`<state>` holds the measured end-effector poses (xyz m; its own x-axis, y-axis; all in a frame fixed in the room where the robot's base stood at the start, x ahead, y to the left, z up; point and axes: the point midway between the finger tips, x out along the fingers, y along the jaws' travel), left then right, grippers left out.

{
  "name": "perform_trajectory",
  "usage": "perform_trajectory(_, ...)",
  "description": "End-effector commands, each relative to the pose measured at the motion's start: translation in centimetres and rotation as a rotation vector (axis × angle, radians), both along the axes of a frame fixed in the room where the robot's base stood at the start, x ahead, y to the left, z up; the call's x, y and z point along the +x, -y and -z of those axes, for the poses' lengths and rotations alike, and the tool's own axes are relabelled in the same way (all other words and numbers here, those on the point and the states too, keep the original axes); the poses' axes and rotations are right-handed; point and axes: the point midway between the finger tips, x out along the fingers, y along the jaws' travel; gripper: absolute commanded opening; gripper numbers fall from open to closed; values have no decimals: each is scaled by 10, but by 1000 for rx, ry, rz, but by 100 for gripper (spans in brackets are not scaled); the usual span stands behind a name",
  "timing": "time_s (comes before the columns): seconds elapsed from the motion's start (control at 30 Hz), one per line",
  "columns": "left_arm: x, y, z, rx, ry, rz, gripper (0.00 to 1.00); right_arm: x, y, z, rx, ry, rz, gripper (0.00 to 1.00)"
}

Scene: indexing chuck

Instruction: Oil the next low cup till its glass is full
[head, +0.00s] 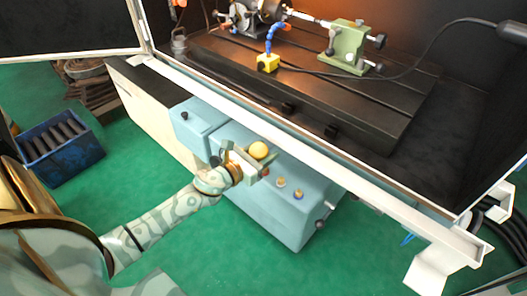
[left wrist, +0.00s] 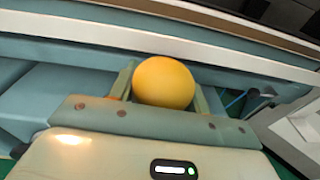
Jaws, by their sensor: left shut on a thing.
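My left gripper (head: 256,157) is shut on a round yellow-orange thing (head: 259,150), which also shows between the jaws in the left wrist view (left wrist: 163,82). It could be the bulb of an oiler; its lower part is hidden. The gripper is just above the pale blue machine cabinet (head: 300,220). Two small cups with pale tops, a left one (head: 281,182) and a right one (head: 298,194), stand on the cabinet, right of and below the gripper. They are too small to tell their oil level. My right gripper is not in view.
A white frame rail (head: 300,145) runs behind the gripper. Beyond it lies a dark slotted table (head: 300,90) with a green tailstock (head: 346,47) and a yellow block with a blue hose (head: 268,63). A blue crate (head: 60,145) stands left on the green floor.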

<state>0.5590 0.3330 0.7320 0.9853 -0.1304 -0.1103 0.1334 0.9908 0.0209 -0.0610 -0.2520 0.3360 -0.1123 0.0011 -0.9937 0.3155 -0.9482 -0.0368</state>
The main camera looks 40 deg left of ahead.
Motion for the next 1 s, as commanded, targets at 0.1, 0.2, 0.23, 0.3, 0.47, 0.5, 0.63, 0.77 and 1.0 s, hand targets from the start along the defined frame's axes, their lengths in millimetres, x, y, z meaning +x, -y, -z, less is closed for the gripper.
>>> perform_trajectory(0.1,-1,0,3,0,-6,0,19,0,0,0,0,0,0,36)
perform_trajectory(0.2,-1,0,4,0,-7,0,19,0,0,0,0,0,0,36)
perform_trajectory(0.23,-1,0,3,0,-7,0,19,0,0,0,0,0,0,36)
perform_trajectory(0.3,-1,0,3,0,-7,1,19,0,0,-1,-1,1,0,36)
perform_trajectory(0.47,-1,0,-5,0,-5,1,19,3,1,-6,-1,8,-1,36)
perform_trajectory(0.5,-1,0,-7,0,-5,1,19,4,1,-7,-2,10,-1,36)
perform_trajectory(0.63,-1,0,-13,0,-3,1,19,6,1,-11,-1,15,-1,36)
perform_trajectory(0.77,-3,0,-14,0,-4,1,19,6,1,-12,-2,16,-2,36)
perform_trajectory(1.0,-23,-1,-21,0,-3,1,19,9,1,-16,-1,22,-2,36)
